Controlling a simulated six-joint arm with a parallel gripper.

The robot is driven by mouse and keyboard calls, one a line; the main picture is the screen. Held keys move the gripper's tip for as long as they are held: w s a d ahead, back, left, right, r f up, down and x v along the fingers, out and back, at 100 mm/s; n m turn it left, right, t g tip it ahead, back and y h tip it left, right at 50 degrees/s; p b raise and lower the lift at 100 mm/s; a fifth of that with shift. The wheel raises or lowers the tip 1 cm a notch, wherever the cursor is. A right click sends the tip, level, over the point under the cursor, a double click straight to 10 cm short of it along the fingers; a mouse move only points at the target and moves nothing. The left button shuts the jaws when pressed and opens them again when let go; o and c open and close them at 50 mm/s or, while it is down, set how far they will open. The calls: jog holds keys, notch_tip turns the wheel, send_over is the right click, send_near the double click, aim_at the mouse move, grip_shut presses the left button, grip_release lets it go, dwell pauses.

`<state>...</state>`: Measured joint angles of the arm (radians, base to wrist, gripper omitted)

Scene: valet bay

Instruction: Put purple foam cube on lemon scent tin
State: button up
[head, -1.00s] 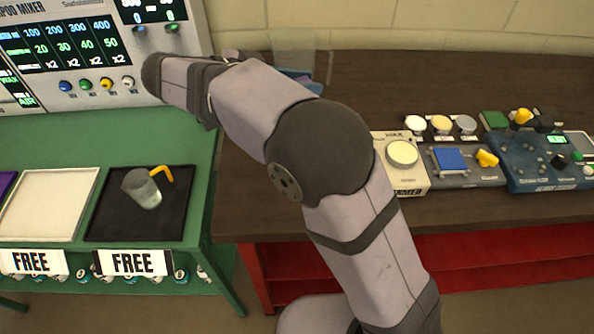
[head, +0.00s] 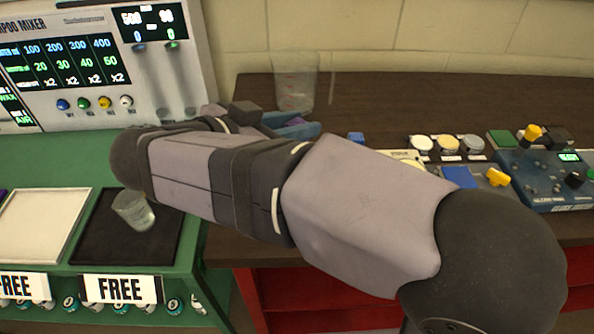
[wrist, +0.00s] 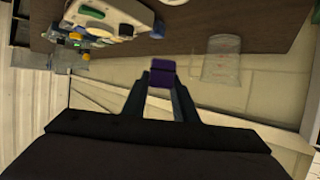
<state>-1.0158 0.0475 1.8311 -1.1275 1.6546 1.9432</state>
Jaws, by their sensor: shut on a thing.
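The purple foam cube (wrist: 161,77) shows in the wrist view, pinched between the two dark fingers of my gripper (wrist: 162,82). The gripper is shut on it, and the cube shows at the fingertips. In the head view my gripper (head: 291,126) is partly hidden behind my own arm, above the dark wooden bench, and the cube is not clear there. I cannot pick out the lemon scent tin in either view.
A clear beaker (head: 296,82) stands at the back of the bench (head: 400,98), close to my gripper. Control boxes with knobs (head: 545,178) fill the bench's right side. At left, a glass (head: 133,211) is on a black tray (head: 96,236) beside a white tray (head: 42,226).

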jog(key=shift+f, duration=4.65)
jog(key=shift+f, duration=0.2)
jog(key=o, duration=1)
jog(key=shift+o, duration=0.2)
jog(key=shift+r, duration=0.1)
jog(key=shift+r, duration=0.15)
jog(key=b+v, duration=0.1)
jog(key=v, duration=1.1)
